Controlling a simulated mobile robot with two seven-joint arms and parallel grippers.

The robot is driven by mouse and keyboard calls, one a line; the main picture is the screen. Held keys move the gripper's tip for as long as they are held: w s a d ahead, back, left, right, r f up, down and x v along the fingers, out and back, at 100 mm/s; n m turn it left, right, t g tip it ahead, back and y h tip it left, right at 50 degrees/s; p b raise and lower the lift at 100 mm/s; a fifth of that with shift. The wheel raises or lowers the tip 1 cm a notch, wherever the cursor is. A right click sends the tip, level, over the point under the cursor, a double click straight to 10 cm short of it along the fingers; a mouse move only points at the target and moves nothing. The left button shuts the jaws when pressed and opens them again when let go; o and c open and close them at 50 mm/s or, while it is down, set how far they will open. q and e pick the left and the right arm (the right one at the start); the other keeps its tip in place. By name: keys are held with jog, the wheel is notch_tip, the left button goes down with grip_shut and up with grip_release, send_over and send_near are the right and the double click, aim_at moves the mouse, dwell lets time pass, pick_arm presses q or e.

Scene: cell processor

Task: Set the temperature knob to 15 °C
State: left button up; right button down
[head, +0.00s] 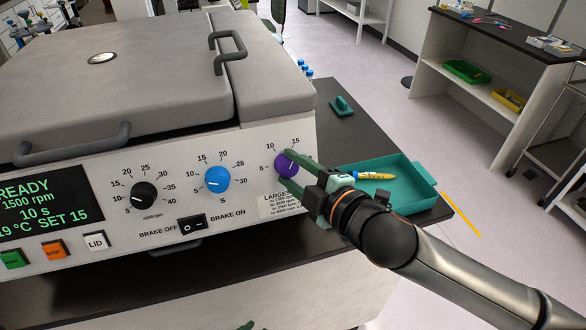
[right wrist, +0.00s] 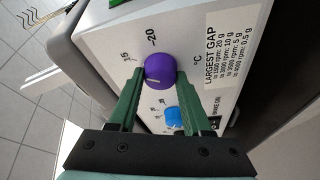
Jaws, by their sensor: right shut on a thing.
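The purple temperature knob (head: 287,165) is at the right end of the centrifuge's front panel. In the right wrist view the same purple knob (right wrist: 159,71) sits between two green fingers. My right gripper (head: 289,164) is shut on the knob, a finger on each side. The knob's pale pointer line shows, partly hidden by the fingers in the head view; it seems to point up and right, near the 15 mark. The display (head: 40,205) reads READY, 1500 rpm, 10 s, 19 °C, SET 15. A small green tip at the bottom edge may be my left gripper (head: 245,325).
A blue knob (head: 217,179) and a black knob (head: 143,195) sit to the left, with a brake switch (head: 192,224) below. A teal tray (head: 403,181) with a yellow tube lies behind my right gripper. The grey lid (head: 120,90) is closed.

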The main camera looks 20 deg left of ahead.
jog(key=shift+c, duration=1.7)
grip_release()
jog(key=b+v, duration=0.1)
jog(key=v, duration=1.1)
jog(key=shift+d+b, duration=0.25)
jog(key=shift+b, duration=0.05)
